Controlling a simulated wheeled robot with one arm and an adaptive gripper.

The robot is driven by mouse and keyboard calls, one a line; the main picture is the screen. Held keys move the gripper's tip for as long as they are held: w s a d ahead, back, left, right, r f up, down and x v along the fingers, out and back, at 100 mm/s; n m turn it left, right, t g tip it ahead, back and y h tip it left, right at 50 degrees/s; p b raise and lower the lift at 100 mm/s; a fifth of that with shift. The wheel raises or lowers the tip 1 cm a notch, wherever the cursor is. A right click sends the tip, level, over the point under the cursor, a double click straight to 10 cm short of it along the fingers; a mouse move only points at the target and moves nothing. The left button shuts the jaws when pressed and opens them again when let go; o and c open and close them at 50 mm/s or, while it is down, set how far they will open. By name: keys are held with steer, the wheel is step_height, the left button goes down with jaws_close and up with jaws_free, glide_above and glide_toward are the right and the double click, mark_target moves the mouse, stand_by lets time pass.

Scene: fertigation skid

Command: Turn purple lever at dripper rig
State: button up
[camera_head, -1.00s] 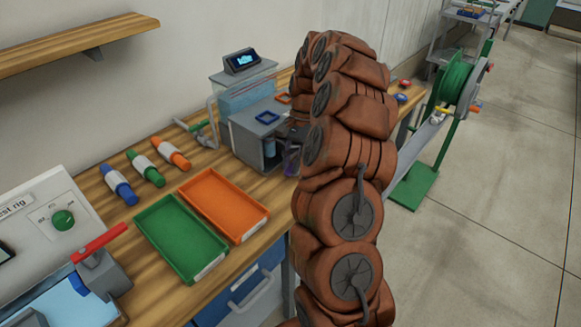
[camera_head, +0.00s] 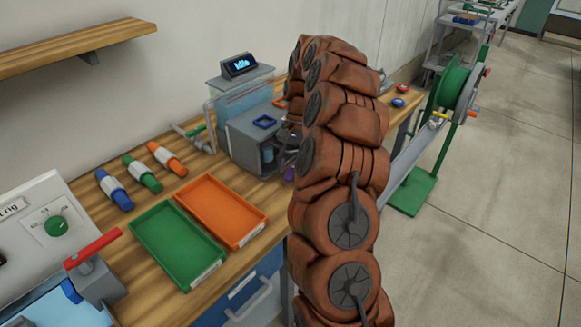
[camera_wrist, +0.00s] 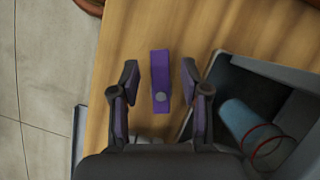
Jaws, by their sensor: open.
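The purple lever (camera_wrist: 160,75) shows in the wrist view as a short flat bar with a round grey pivot at its near end. My gripper (camera_wrist: 160,78) is open, with one dark finger on each side of the lever and a gap visible on both sides. In the head view my arm covers most of the lever and gripper; only a bit of purple (camera_head: 288,172) shows beside the grey dripper rig (camera_head: 258,138). The rig's small display reads "Idle".
A blue cylinder (camera_wrist: 245,122) stands in the rig's open housing, right of my gripper. An orange tray (camera_head: 222,212) and a green tray (camera_head: 178,246) lie on the wooden bench. A green reel stand (camera_head: 455,90) stands on the floor beyond my arm.

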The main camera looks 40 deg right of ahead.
mark_target(294, 166)
steer(key=shift+r, duration=0.1)
steer(key=shift+v, duration=3.65)
stand_by(2.7)
